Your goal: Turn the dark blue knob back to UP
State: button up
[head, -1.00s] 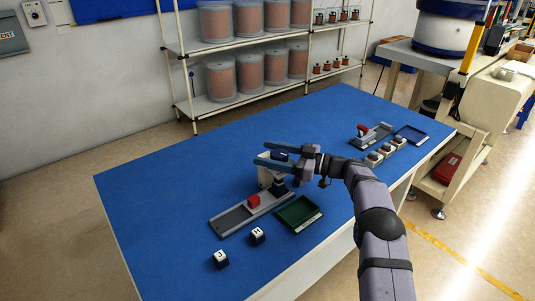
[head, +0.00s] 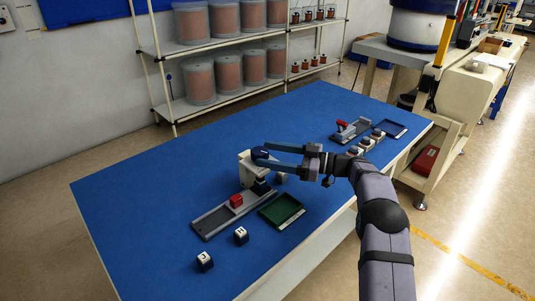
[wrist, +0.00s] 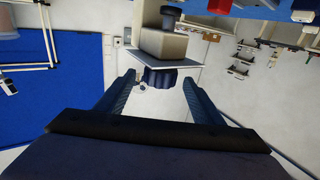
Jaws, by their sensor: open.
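The dark blue knob (head: 259,153) sits on the side of a pale upright block stand (head: 246,168) on the blue table. In the wrist view the ribbed knob (wrist: 160,78) shows in front of a grey plate, between my two finger ends. My gripper (head: 266,154) is open, with its fingers pointing left at the knob and the tips around its near end. In the wrist view a gap shows between the knob and each finger of the gripper (wrist: 159,82). Any mark for UP is too small to read.
In front of the stand lie a grey rail (head: 215,223) with a red block (head: 236,200), a green tray (head: 282,212) and two white-topped cubes (head: 241,235). The table's left part is clear.

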aim_at(256, 148)
jog(key=a+r+m+t, duration=0.1)
jog(key=r+t, duration=0.1)
jog(key=w+a+r+m+t, duration=0.1)
jog(key=a+r+t, duration=0.1)
jog(key=a+r+m+t, duration=0.1)
jog(key=r+t, duration=0.1)
jog(key=t, duration=0.1)
jog(key=shift+w+a+m, duration=0.25)
jog(key=shift+w+m, duration=0.05)
jog(key=shift+w, duration=0.1)
jog(key=shift+a+m+t+h, duration=0.1)
jog(key=shift+m+t+h, duration=0.7)
jog(key=shift+t, duration=0.2)
jog(key=shift+s+f+m+t+h, duration=0.1)
jog(key=shift+f+m+t+h, duration=0.1)
jog(key=shift+m+t+h, duration=0.55)
jog(key=s+d+f+m+h, duration=0.1)
jog(key=f+h, duration=0.1)
jog(key=s+f+m+t+h, duration=0.1)
jog(key=h, duration=0.1)
jog(key=s+d+f+m+h, duration=0.1)
jog(key=s+f+h, duration=0.1)
jog(key=shift+d+f+m+t+h, duration=0.25)
jog(key=shift+d+f+t+h, duration=0.05)
jog(key=shift+d+t+h, duration=0.05)
jog(key=shift+w, duration=0.15)
jog(key=shift+p+x, duration=1)
jog(key=shift+x, duration=2.6)
